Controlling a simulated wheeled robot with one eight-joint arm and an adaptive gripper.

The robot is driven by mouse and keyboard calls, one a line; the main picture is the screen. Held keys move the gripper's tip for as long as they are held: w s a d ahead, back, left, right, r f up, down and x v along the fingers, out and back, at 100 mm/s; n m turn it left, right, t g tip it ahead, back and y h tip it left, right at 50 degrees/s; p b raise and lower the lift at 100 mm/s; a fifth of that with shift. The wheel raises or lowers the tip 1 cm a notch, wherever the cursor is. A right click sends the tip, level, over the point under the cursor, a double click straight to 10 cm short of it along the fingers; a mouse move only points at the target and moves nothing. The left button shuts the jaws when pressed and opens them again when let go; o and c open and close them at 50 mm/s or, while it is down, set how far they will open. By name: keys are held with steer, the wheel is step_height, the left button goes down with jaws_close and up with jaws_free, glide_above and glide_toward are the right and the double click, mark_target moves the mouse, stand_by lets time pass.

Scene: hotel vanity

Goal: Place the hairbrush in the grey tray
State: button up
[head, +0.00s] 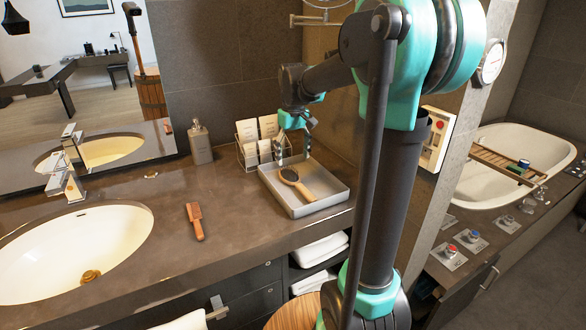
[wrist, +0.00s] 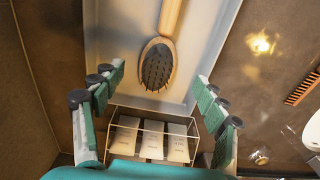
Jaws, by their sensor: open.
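The hairbrush (head: 295,183), with a wooden body and dark bristles, lies bristles up inside the grey tray (head: 318,207) on the vanity counter. In the wrist view the hairbrush (wrist: 157,66) rests on the floor of the grey tray (wrist: 108,30), its handle running off the top edge. My gripper (head: 292,158) is above the tray's back part in the head view. In the wrist view my gripper (wrist: 160,88) is open and empty, its fingers spread wide on either side, apart from the brush.
A wire rack (head: 257,142) with packets stands behind the tray, close to my gripper. A soap dispenser (head: 200,142) is left of it. A wooden comb (head: 195,221) lies on the counter near the sink (head: 75,250). Counter between comb and tray is clear.

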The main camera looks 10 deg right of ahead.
mark_target(293, 174)
steer(key=shift+r, duration=2.2)
